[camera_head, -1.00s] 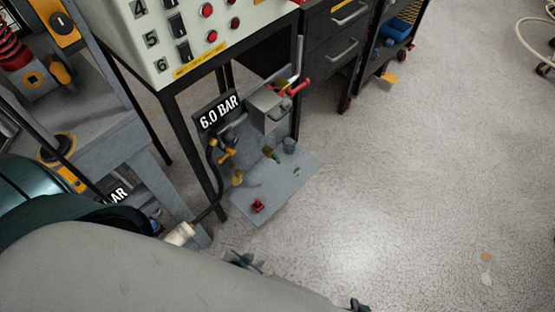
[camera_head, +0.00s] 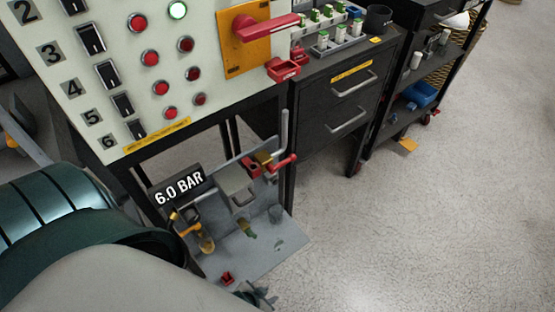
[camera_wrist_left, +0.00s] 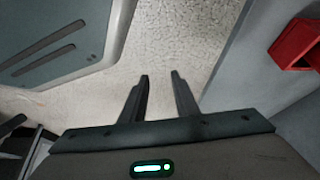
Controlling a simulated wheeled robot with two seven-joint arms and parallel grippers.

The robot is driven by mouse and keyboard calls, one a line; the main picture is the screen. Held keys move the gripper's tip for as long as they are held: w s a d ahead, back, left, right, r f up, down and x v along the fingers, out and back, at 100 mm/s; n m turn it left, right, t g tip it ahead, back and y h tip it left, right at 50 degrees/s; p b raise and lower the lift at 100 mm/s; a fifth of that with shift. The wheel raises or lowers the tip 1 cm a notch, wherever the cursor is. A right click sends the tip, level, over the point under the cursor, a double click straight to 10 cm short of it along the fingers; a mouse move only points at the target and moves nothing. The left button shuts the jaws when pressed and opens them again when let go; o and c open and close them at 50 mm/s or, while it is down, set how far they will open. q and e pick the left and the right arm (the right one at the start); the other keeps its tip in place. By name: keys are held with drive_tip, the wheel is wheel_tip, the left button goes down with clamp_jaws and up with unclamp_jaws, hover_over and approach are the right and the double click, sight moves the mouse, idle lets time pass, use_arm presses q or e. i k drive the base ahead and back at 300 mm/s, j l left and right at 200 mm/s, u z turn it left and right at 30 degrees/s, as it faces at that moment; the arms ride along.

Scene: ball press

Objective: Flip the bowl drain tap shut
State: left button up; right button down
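The air unit stands low under the panel, with a "6.0 BAR" sign (camera_head: 180,188) and a grey box (camera_head: 237,184). An amber bowl-like part (camera_head: 206,243) hangs below a yellow fitting (camera_head: 190,230). A brass and green fitting (camera_head: 247,229) sits to its right. Which small part is the bowl drain tap I cannot tell. My left gripper (camera_head: 262,296) is at the front edge of the unit's grey plate (camera_head: 262,256), mostly hidden by my arm. In the left wrist view, the left gripper (camera_wrist_left: 160,76) is open and empty, with floor between its fingers. My right gripper is not in view.
A small red block (camera_head: 227,279) lies on the plate near my left gripper; a red block (camera_wrist_left: 297,45) shows in the left wrist view. A red-handled valve (camera_head: 281,162) and upright pipe stand behind. The switch panel (camera_head: 70,20) is above.

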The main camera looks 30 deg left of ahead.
sight(249, 234)
drive_tip(key=i+l, duration=0.2)
drive_tip(key=i, duration=0.25)
drive_tip(key=i+l, duration=0.2)
drive_tip(key=i, duration=0.25)
drive_tip(key=i+l, duration=0.25)
drive_tip(key=i, duration=0.2)
drive_tip(key=i+l, duration=0.2)
drive_tip(key=i, duration=0.25)
drive_tip(key=i+l, duration=0.2)
drive_tip(key=i, duration=0.25)
drive_tip(key=u, duration=4.15)
